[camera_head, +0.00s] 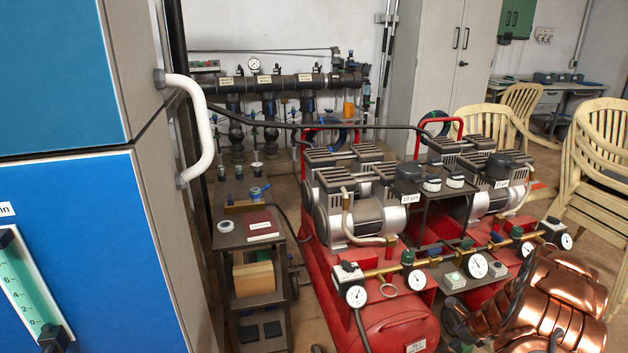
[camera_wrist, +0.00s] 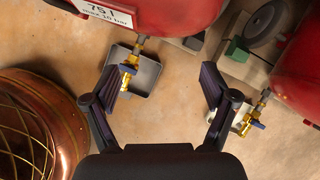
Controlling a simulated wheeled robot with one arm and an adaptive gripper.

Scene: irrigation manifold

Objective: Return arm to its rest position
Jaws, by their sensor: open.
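My gripper (camera_wrist: 166,82) shows in the wrist view with its two dark fingers spread wide apart. Nothing is held between them; bare tan floor shows in the gap. The fingers point toward the red compressor tanks. The left finger partly overlaps a small grey tray (camera_wrist: 148,78) on the floor and is close in the picture to a brass drain valve (camera_wrist: 130,62). The right finger is close in the picture to another brass valve with a blue handle (camera_wrist: 254,116). I cannot tell whether either finger touches anything. I cannot make out my gripper in the head view.
Red compressors (camera_head: 395,325) with gauges fill the middle and right. A small cart (camera_head: 250,235) stands left of them, beside a blue cabinet (camera_head: 75,240) with a white handle (camera_head: 200,130). A black pipe manifold (camera_head: 275,82) runs along the back wall. Stacked chairs (camera_head: 595,165) stand right.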

